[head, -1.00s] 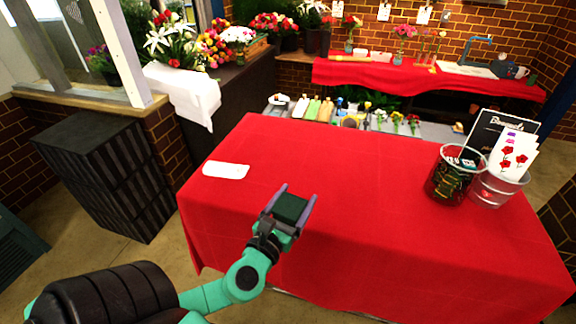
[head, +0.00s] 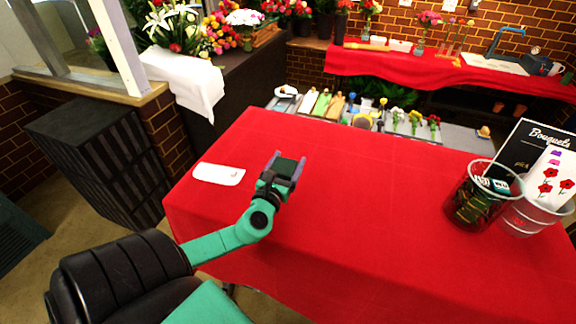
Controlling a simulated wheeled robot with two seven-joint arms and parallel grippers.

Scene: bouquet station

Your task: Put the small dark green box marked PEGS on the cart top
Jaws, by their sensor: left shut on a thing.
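The small dark green box (head: 284,168) is between the fingers of my left gripper (head: 281,172), which is shut on it. Its PEGS mark cannot be read from here. The gripper and box show over the left part of the red-covered table (head: 360,220); whether the box touches the cloth I cannot tell. A cart top (head: 400,126) with several tools and flowers laid out on it shows beyond the table's far edge; I take it to be the cart. My right gripper is not in view.
A white card or tray (head: 219,174) lies on the table left of the gripper. The table's middle is clear. A black slatted crate (head: 95,165) stands at left.

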